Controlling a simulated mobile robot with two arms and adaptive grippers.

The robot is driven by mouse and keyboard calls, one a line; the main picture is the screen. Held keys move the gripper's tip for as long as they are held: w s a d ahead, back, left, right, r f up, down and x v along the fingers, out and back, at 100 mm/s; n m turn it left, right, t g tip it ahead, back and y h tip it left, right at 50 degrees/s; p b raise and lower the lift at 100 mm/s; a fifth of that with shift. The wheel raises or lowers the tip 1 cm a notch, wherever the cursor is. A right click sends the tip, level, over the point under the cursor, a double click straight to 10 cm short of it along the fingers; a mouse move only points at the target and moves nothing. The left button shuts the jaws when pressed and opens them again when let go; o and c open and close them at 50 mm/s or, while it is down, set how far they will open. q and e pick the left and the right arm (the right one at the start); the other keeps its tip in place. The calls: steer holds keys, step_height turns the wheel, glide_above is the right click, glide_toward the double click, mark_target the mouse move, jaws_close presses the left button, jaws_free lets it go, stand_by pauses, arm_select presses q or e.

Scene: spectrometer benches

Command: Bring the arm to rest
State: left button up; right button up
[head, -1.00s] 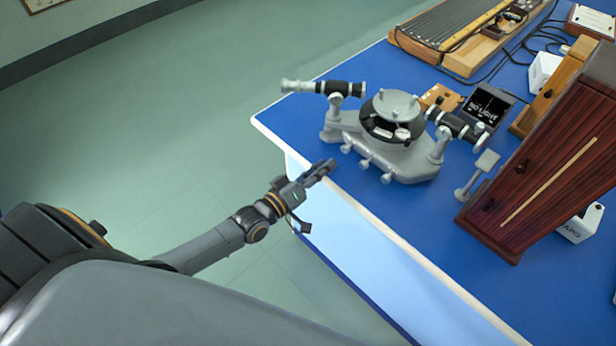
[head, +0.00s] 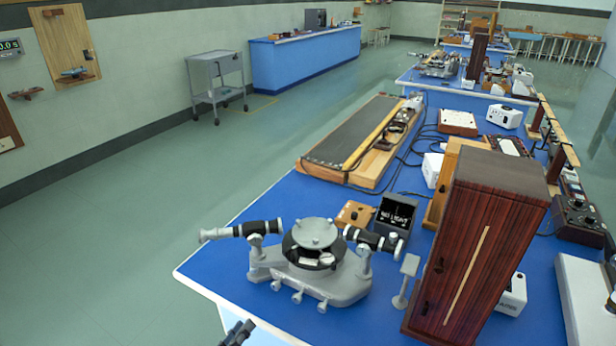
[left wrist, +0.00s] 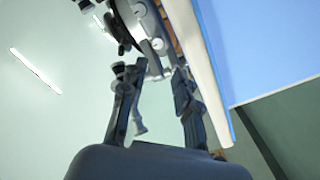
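The tip of my left gripper (head: 238,332) shows at the bottom edge of the head view, beside the near corner of the blue bench. In the left wrist view its two fingers (left wrist: 155,78) stand apart with nothing held between them. A grey spectrometer (head: 316,262) with two black-and-grey tubes and a round table stands on the bench, beyond the gripper. Part of it also shows past the fingers in the left wrist view. The gripper looks clear of it. Most of my left arm is out of the head view. My right gripper is not in view.
The floor left of the bench is free. A grey trolley (head: 215,80) stands farther back.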

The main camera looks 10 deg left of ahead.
arm_select(q)
steer(key=s+a+f+m+g+y, duration=0.15)
steer(key=s+f, duration=0.25)
steer(key=f, duration=0.6)
steer(key=s+a+f+m+g+y, duration=0.1)
steer(key=s+a+f+g+y, duration=0.15)
steer(key=f, duration=0.65)
steer(key=s+a+f+m+g+y, duration=0.1)
steer(key=s+f+g, duration=0.3)
steer(key=f, duration=0.6)
steer(key=s+d+f+m+g, duration=0.1)
steer(key=s+f+g, duration=0.1)
steer(key=s+f, duration=0.3)
steer(key=s+d+f+m+g, duration=0.1)
steer(key=s+f, duration=0.4)
steer(key=s, duration=0.9)
steer(key=s+d+f+m+g+y, duration=0.1)
steer(key=s+f+m+g, duration=0.1)
steer(key=s+f+g, duration=0.3)
steer(key=s, duration=0.4)
steer(key=shift+s+f, duration=0.2)
steer(key=shift+o, duration=0.4)
steer(key=shift+d, duration=0.1)
